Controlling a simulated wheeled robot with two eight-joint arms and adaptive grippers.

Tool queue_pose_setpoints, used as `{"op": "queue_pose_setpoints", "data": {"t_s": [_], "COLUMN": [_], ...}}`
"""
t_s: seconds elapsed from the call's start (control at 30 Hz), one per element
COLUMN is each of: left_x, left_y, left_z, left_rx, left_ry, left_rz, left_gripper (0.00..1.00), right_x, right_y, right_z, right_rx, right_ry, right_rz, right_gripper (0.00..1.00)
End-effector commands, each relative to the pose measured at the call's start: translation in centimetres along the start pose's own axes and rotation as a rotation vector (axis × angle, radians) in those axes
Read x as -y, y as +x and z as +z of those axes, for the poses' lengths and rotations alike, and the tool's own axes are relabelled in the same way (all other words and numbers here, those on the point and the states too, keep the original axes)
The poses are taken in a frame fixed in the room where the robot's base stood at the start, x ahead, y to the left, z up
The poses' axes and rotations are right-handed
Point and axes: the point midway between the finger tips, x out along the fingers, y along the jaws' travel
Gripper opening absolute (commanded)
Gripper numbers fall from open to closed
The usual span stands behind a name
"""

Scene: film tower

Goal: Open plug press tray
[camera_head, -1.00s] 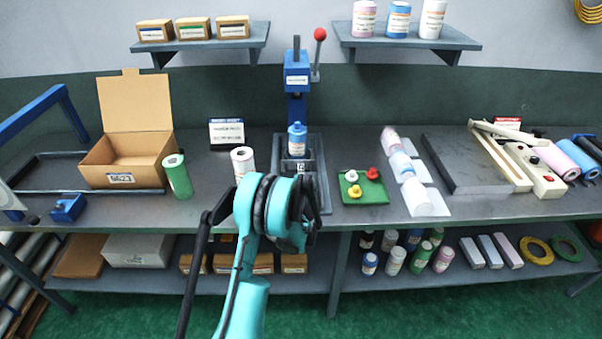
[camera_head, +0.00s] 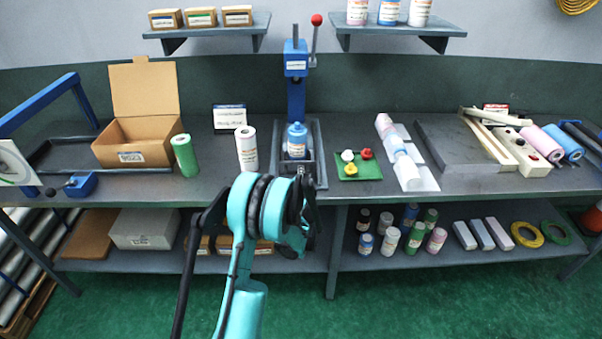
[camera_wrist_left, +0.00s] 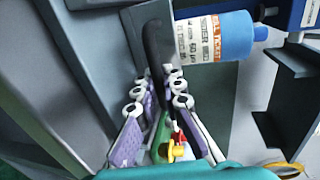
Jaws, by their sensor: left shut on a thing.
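The blue plug press (camera_head: 296,75) stands at the middle of the bench, with its red-knobbed lever raised. Its grey tray (camera_head: 308,172) sits in a dark frame in front of the press. A blue bottle with a white label (camera_head: 297,143) stands on the tray; it also shows in the left wrist view (camera_wrist_left: 215,38). My left gripper (camera_wrist_left: 160,88) is shut on the dark tray handle (camera_wrist_left: 154,45). My right gripper is not in view.
A green plate with coloured plugs (camera_head: 358,167) lies right of the press. A white roll (camera_head: 246,150), green roll (camera_head: 185,156) and open cardboard box (camera_head: 140,141) stand to the left. The lower shelf (camera_head: 450,255) holds bottles and boxes. Green floor is clear in front.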

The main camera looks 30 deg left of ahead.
Motion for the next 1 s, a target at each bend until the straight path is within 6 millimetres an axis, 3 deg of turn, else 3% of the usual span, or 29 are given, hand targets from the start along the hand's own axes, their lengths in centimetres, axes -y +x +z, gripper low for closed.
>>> {"op": "queue_pose_setpoints", "data": {"t_s": [0.17, 0.2, 0.27, 0.3, 0.7, 0.87, 1.0], "left_x": [0.0, 0.0, 0.0, 0.0, 0.0, 0.0, 0.0], "left_y": [0.0, 0.0, 0.0, 0.0, -0.5, -3.1, -6.3], "left_z": [0.0, 0.0, 0.0, 0.0, 0.0, -0.1, 0.0], "left_rx": [0.000, 0.000, 0.000, 0.000, -0.001, -0.002, -0.002], "left_ry": [0.001, 0.001, 0.001, 0.001, 0.001, 0.002, 0.002], "left_rz": [0.000, 0.000, 0.000, 0.000, 0.000, 0.000, 0.000], "left_gripper": [0.00, 0.13, 0.29, 0.30, 0.30, 0.30, 0.30], "right_x": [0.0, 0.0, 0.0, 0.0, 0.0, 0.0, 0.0], "right_y": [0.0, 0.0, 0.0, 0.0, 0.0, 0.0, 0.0], "right_z": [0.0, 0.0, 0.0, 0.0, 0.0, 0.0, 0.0], "right_rx": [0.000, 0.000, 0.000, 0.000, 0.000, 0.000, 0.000], "right_ry": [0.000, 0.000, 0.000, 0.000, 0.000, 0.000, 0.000], "right_rz": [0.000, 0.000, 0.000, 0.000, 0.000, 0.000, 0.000], "right_gripper": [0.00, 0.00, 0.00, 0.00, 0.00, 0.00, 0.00]}}
